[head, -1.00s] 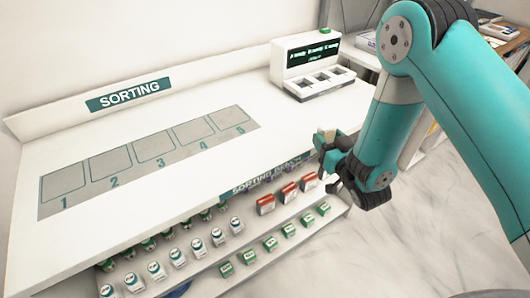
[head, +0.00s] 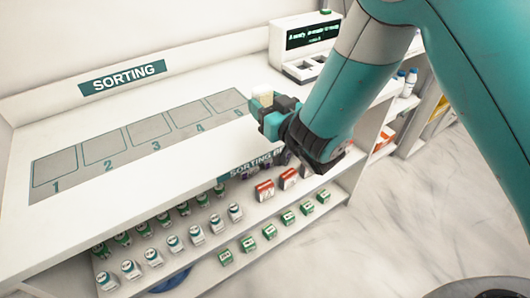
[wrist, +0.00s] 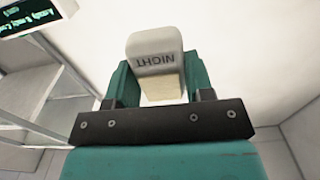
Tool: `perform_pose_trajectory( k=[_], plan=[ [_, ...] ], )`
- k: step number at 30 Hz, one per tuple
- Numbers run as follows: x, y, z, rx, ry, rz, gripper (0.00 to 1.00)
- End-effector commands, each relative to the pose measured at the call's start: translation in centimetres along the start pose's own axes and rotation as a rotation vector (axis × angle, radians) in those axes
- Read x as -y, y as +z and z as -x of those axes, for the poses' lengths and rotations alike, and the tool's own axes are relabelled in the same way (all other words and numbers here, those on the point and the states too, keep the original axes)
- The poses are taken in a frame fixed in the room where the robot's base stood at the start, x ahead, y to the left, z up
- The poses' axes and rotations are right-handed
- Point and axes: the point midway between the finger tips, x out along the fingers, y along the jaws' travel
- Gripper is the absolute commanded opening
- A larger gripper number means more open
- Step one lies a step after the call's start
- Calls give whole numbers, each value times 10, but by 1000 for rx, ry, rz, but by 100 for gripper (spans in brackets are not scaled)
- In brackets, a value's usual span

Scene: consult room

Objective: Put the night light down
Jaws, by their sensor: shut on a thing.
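The night light (wrist: 155,62) is a small whitish block with a cream-coloured part and the word NIGHT, upside down in the wrist view. My gripper (wrist: 152,85) is shut on it, with a green finger on each side. In the head view the night light (head: 262,94) shows as a pale block at the tip of my gripper (head: 270,108), over the right end of the sorting bench (head: 110,200) near square 5. I cannot tell its exact height above the bench top.
Numbered squares (head: 183,112) on the bench look empty. A device with a green-lit display (head: 312,35) stands at the back right. Several small bottles (head: 174,243), green boxes (head: 248,243) and red boxes (head: 264,190) fill the lower shelf. A side shelf (head: 405,105) stands at the right.

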Motion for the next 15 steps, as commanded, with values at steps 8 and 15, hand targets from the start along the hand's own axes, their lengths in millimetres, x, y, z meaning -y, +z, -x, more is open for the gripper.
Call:
perform_pose_trajectory(
  k=[8,15],
  plan=[
    [0,60,0,3,1,-1,6],
    [-1,85,0,4,2,0,6]
  ],
)
